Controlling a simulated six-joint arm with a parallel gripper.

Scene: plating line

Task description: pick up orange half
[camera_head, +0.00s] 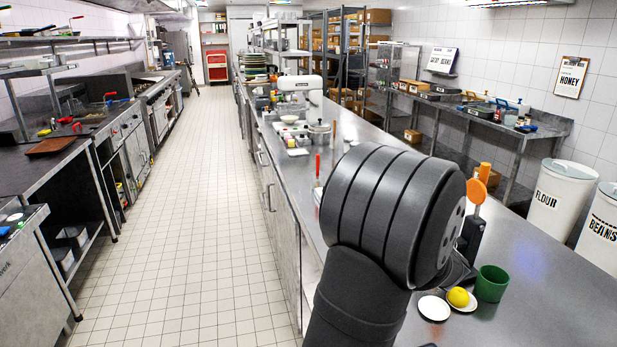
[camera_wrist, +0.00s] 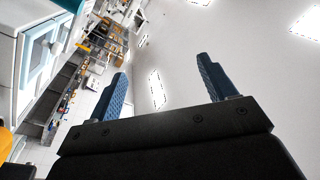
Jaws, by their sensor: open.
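A round yellow thing (camera_head: 458,297) sits on a small white saucer (camera_head: 469,306) on the counter, in the head view. It looks like a fruit, but I cannot tell whether it is the orange half. An orange disc-like shape (camera_head: 477,190) shows just right of my arm; I cannot tell what it is. My gripper (camera_wrist: 162,70) is open in the wrist view, its blue fingers wide apart with nothing between them. It faces the ceiling and the far room, away from the counter top. In the head view my arm hides part of the counter.
A green cup (camera_head: 491,283) stands right of the yellow thing, and a white dish (camera_head: 434,308) lies left of it. A white stand mixer (camera_head: 298,92) stands farther back. The steel counter (camera_head: 555,300) is clear at the right. White bins (camera_head: 560,200) stand beyond it.

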